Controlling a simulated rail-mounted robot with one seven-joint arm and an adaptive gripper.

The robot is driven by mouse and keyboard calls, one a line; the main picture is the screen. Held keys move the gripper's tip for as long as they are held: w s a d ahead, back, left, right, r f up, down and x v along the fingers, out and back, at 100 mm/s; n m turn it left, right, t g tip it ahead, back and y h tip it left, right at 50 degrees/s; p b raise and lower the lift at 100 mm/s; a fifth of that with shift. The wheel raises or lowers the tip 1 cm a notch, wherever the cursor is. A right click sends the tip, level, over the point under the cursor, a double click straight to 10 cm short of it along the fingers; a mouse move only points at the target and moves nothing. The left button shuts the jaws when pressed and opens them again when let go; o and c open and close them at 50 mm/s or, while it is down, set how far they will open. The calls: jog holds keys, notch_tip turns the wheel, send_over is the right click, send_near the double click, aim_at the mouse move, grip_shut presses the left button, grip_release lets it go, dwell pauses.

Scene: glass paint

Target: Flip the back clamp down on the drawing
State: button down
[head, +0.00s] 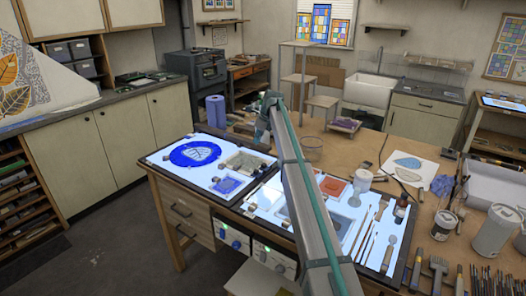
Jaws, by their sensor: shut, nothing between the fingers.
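A blue round drawing with a pale leaf (195,153) lies flat on the left lit panel (165,161). My arm reaches up from the bottom right, and my gripper (262,135) is at its far end, to the right of the drawing, near the panel's back right corner. It is small in this view, looks shut and holds nothing that I can see. I cannot make out the back clamp or whether it is up or down; it is too small or hidden. A paper with a blue-grey leaf shape (407,163) lies farther right on the bench.
A beige square piece (246,162) and a blue tile (227,185) lie right of the round drawing. Jars and tools crowd the right.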

jog(key=shift+w+a+r+b, duration=0.25)
jog(key=shift+w+a+r, duration=0.15)
jog(key=shift+a+r, duration=0.15)
jog(key=shift+w+a+r+b, duration=0.2)
jog(key=shift+w+a+r, duration=0.2)
jog(key=shift+r, duration=0.3)
jog(key=shift+w+a+r+b, duration=0.25)
jog(key=shift+w+a+r, duration=0.1)
jog(key=shift+a+r, duration=0.2)
jog(key=shift+r, duration=0.1)
